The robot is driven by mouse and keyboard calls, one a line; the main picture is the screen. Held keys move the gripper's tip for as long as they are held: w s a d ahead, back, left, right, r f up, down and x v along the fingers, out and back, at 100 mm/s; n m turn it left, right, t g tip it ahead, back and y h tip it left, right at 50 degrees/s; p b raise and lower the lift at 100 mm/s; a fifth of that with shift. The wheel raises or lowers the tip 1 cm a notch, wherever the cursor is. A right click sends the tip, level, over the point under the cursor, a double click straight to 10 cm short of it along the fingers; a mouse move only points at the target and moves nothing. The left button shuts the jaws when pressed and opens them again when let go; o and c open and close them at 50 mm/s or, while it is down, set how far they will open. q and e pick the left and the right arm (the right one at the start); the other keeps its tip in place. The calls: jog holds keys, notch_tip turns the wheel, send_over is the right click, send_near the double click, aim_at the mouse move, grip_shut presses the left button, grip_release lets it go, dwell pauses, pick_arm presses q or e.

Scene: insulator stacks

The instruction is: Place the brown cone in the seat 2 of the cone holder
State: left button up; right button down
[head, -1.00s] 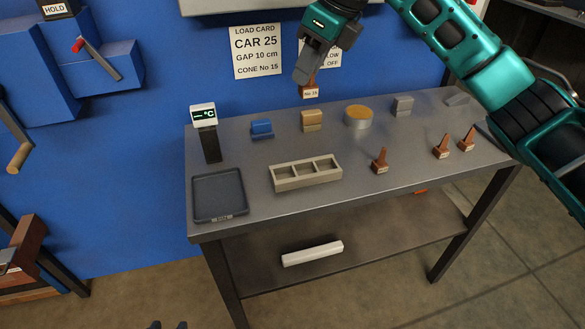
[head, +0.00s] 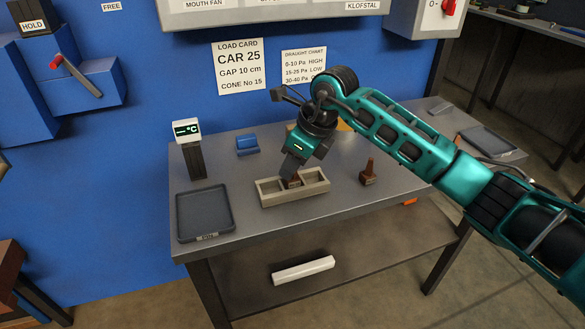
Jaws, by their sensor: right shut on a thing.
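The cone holder (head: 306,193) is a pale beige block on the grey table with three seats in a row. My right gripper (head: 291,169) points down over the holder's middle seat and is shut on a brown cone (head: 294,182). The cone is upright with its labelled base at or in the middle seat. I cannot tell whether it rests on the seat floor. The left and right seats look empty. Another brown cone (head: 368,173) stands on the table to the right of the holder. My left gripper is not in view.
A dark tray (head: 205,213) lies on the table at the left, with a thermometer display (head: 187,131) behind it. A blue block (head: 247,145) stands behind the holder. My right arm hides much of the table's back and right. The table between tray and holder is clear.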

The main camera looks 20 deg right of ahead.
jog(key=shift+f, duration=0.55)
jog(key=shift+f, duration=0.15)
jog(key=c, duration=1)
grip_release()
jog(key=shift+o, duration=0.2)
jog(key=shift+d+r, duration=0.1)
jog(key=shift+r, duration=0.35)
jog(key=p+v, duration=0.1)
jog(key=v, duration=1)
jog(key=shift+r, duration=0.25)
jog(key=shift+s, duration=0.1)
